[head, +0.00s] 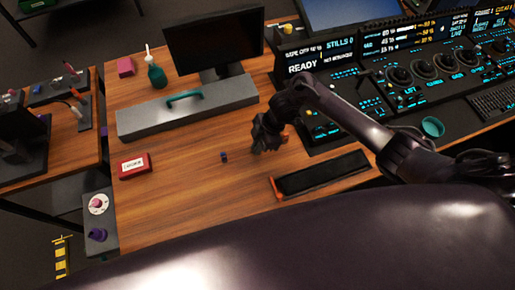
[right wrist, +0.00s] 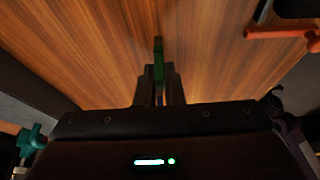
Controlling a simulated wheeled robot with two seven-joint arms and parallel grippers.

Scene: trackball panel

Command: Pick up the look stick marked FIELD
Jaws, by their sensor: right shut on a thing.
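My right gripper (head: 262,146) is low over the wooden desk, left of the control panel. In the right wrist view its fingers (right wrist: 159,75) are shut on a narrow green stick (right wrist: 158,48), which points out past the fingertips. I cannot read any marking on it, so I cannot tell whether it says FIELD. A small dark blue-purple stick (head: 224,157) is on the desk just left of the gripper in the head view. Its marking is too small to read. My left gripper is not in view.
A red labelled box (head: 135,166) lies on the desk's left part. A grey long box with a green handle (head: 187,106) lies behind, before a monitor (head: 213,40). The desk's front left is clear.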

